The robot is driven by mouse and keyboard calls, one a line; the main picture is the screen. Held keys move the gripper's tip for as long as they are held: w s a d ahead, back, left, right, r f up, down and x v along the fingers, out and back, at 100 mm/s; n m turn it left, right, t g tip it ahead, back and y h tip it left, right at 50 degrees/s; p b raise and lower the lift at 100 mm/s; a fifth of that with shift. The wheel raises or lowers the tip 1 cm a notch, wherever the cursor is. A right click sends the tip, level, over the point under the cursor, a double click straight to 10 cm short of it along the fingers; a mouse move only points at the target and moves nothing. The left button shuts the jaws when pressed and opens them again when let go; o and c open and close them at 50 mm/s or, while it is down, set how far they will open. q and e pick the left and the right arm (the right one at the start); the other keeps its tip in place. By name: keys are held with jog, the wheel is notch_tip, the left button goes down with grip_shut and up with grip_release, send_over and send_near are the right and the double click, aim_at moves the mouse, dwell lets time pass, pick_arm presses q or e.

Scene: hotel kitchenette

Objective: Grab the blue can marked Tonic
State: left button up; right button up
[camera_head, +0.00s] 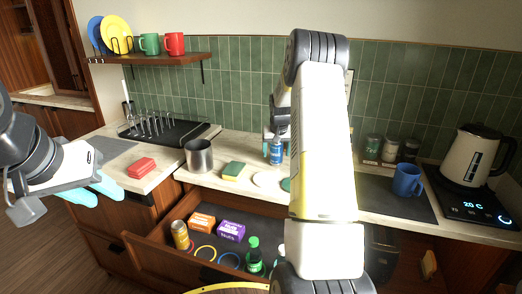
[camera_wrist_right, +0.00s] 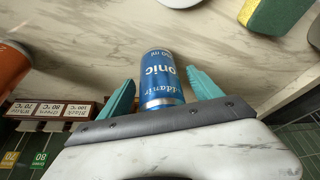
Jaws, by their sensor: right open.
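The blue can marked Tonic (camera_head: 276,152) stands on the counter near the tiled back wall. In the right wrist view the can (camera_wrist_right: 160,78) shows its white lettering and lies between the two teal fingers of my right gripper (camera_wrist_right: 163,95). The fingers are open, with a gap visible on each side of the can. In the head view my right arm covers much of the middle and hides part of this gripper. My left gripper (camera_head: 100,192), with teal fingers apart, is empty at the left, away from the can.
A metal cup (camera_head: 199,156), a sponge (camera_head: 234,171) and a white plate (camera_head: 268,180) stand near the can. An open drawer (camera_head: 150,258) below holds boxes, a yellow can and a green bottle. A blue mug (camera_head: 407,180) and a kettle (camera_head: 474,157) are at right.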

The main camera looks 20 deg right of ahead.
grip_shut()
dwell(0.3)
jog(key=shift+r, duration=0.2)
